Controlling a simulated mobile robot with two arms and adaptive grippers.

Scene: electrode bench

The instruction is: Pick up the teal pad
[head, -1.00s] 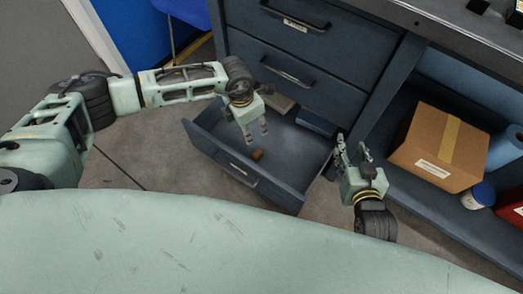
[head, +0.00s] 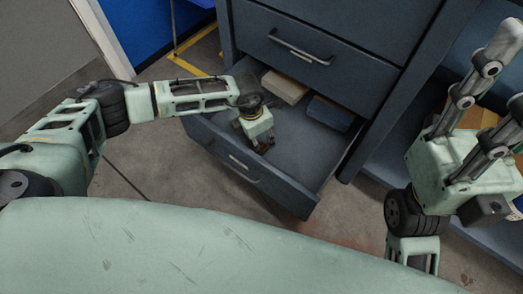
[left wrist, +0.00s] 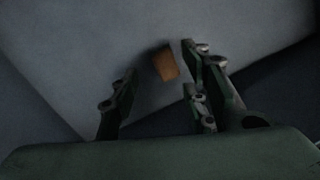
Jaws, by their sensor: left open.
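I cannot make out a teal pad in any view. My left gripper (head: 262,147) reaches down into the open drawer (head: 235,160), with its jaws open. In the left wrist view, its fingers (left wrist: 158,72) stand apart, with a small orange-brown block (left wrist: 165,64) showing between and beyond the tips, nearer the right finger. I cannot tell whether it touches them. In the head view the gripper hides this block. My right gripper (head: 508,85) is raised at the right edge, fingers apart and nothing seen between them, tips partly cut off.
A beige block (head: 285,86) and a dark blue block (head: 331,113) lie at the back of the drawer. Closed drawers (head: 315,38) stand above it. A cardboard box (head: 480,118) sits on the right, mostly hidden by my right gripper. The drawer's right front floor is clear.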

